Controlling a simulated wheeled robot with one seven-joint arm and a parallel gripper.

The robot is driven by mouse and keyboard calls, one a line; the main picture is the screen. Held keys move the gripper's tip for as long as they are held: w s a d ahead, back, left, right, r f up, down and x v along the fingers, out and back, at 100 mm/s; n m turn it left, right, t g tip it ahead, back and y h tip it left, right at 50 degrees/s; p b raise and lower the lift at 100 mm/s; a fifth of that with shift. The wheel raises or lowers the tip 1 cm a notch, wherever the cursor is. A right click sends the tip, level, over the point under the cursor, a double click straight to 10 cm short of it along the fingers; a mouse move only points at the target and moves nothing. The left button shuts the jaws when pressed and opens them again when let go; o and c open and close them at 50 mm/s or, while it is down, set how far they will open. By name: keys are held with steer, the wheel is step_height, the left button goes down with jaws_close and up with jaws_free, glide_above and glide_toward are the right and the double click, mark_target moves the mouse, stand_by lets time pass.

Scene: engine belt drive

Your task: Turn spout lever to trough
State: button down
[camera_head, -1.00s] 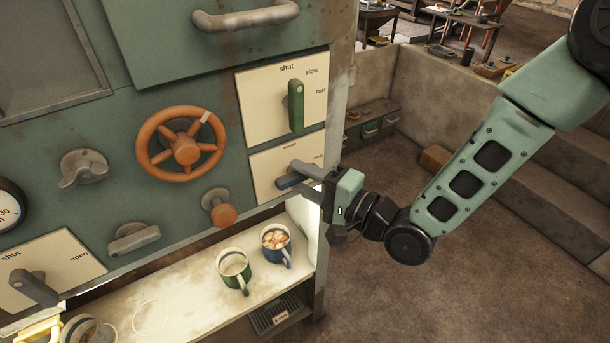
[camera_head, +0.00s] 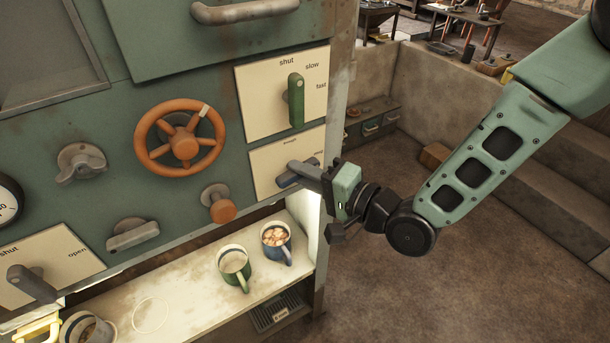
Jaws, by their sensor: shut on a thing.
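The spout lever (camera_head: 288,180) is a dark blue handle on a cream plate (camera_head: 262,171) at the lower right of the green panel. My gripper (camera_head: 306,172) reaches in from the right and is shut on the lever. Its fingers cover most of the handle, so the lever's exact angle is hard to tell.
Above is a green lever (camera_head: 296,100) on a plate marked shut, slow, fast. An orange wheel (camera_head: 184,148) and orange knob (camera_head: 220,205) are to the left. A green mug (camera_head: 235,268) and blue mug (camera_head: 277,243) stand on the shelf below.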

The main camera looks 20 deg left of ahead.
steer(key=shift+s+a+r+n+t+h+b, duration=0.1)
steer(key=shift+n+t+h+b, duration=0.45)
steer(key=shift+n+h+b, duration=0.9)
steer(key=shift+s+a+n+t+h+b, duration=0.1)
steer(key=shift+n+t+h+b, duration=0.45)
steer(key=shift+n+b, duration=1.55)
steer(key=shift+s+r+n+t+h+b, duration=0.1)
steer(key=shift+n+t+h+b, duration=0.4)
steer(key=shift+n+h+b, duration=1.25)
steer(key=shift+w+n+y+p, duration=0.1)
steer(key=shift+n+y+p, duration=0.2)
steer(key=shift+n+y, duration=0.35)
steer(key=c, duration=1.3)
jaws_free()
